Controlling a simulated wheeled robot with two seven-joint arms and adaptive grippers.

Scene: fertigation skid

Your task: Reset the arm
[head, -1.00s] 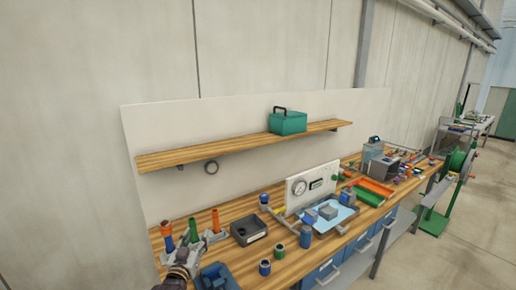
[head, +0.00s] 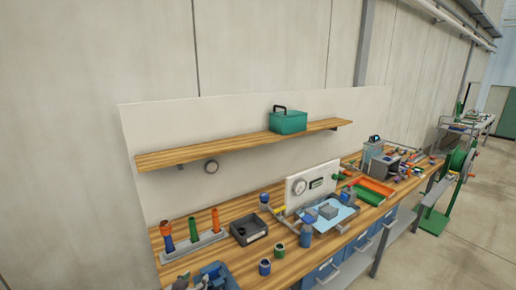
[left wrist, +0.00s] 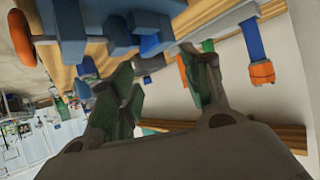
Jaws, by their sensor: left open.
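My left gripper (head: 188,283) shows only in part at the bottom edge of the head view, in front of the bench. In the left wrist view the gripper (left wrist: 165,85) has its two fingers apart, with nothing held between them. A blue vise-like block (head: 216,274) stands close to the right of the gripper in the head view. A grey rack (head: 196,243) with orange, blue and green upright pieces stands just behind the gripper. My right gripper is in neither view.
A shelf (head: 220,148) carrying a green box (head: 288,121) is above. The air in front of the wall is clear.

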